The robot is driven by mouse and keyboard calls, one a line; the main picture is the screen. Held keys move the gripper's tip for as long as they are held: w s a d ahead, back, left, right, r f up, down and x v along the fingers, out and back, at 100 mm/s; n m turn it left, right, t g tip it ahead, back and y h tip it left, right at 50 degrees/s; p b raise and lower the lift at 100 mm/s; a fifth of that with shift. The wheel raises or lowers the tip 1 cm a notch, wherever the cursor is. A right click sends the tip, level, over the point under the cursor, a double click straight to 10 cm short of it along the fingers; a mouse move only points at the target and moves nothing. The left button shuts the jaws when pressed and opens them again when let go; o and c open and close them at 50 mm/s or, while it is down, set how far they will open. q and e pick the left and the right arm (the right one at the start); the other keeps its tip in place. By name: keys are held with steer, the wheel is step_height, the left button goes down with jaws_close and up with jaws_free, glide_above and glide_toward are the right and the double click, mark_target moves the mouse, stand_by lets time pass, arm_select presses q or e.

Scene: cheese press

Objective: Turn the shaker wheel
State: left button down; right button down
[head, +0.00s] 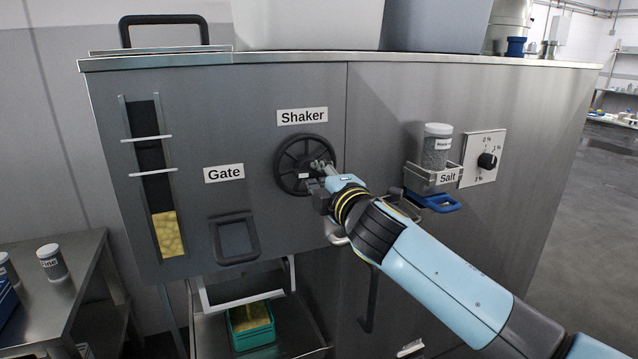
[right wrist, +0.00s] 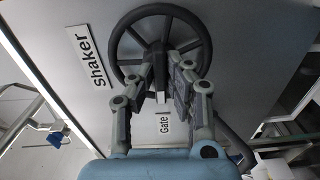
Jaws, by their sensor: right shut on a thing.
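The black spoked shaker wheel (head: 291,160) is on the front of the steel machine, under the "Shaker" label (head: 302,116). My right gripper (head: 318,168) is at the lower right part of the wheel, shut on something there. In the right wrist view the wheel (right wrist: 128,44) fills the top middle, and the fingers of my right gripper (right wrist: 166,75) reach to its hub and spokes from both sides. My left gripper is in neither view.
A "Gate" handle (head: 236,239) is left of and below the wheel. A salt shaker jar (head: 436,147) stands in a holder on the right, by a dial (head: 486,160). A green crate (head: 251,325) sits below. A side table (head: 70,270) is at the left.

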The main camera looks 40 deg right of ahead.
steer(key=shift+f+m+b, duration=0.2)
steer(key=shift+m+b, duration=0.6)
steer(key=shift+m, duration=0.8)
steer(key=c, duration=1.3)
jaws_free()
steer(key=shift+c, duration=0.2)
steer(key=v, duration=1.2)
